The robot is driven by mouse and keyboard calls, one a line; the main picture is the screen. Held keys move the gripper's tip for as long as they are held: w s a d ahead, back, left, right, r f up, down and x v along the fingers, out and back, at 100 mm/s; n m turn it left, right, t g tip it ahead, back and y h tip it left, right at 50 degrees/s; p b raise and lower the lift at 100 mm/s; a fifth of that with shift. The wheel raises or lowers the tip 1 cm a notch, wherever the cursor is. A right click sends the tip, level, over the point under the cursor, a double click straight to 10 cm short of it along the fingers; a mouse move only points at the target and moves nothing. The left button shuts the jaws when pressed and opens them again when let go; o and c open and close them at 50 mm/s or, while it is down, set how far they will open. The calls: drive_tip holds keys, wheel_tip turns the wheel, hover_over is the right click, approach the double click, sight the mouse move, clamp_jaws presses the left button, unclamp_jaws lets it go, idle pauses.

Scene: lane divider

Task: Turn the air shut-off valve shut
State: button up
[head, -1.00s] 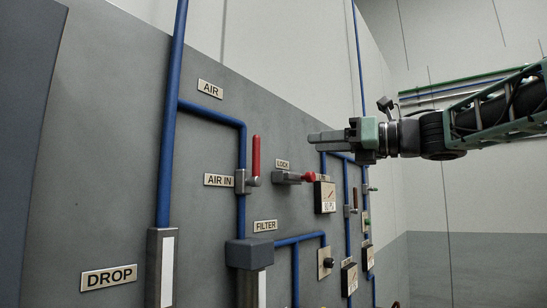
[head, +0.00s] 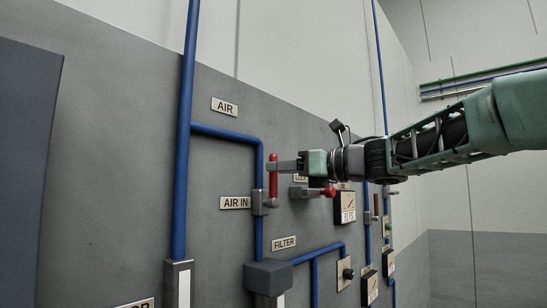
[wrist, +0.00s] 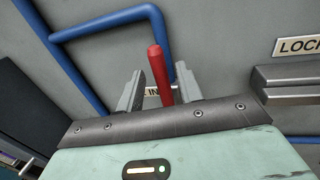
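The air shut-off valve has a red lever (head: 273,184) that stands upright, in line with the blue pipe, above a grey valve body (head: 262,203) beside the AIR IN label (head: 235,202). My gripper (head: 275,166) is at the upper part of the lever, and a finger crosses in front of it. In the wrist view the red lever (wrist: 157,60) rises between the two grey fingers of my gripper (wrist: 158,78). The fingers are open, with a visible gap to the left finger; the right finger is close to the lever. Contact cannot be told.
A LOCK fitting (head: 308,192) with a red knob (head: 328,192) sits just right of the valve, below my gripper. A dark cabinet (head: 25,170) stands at left.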

drive_tip(key=shift+p+x, duration=0.4)
drive_tip(key=shift+x, duration=1)
clamp_jaws()
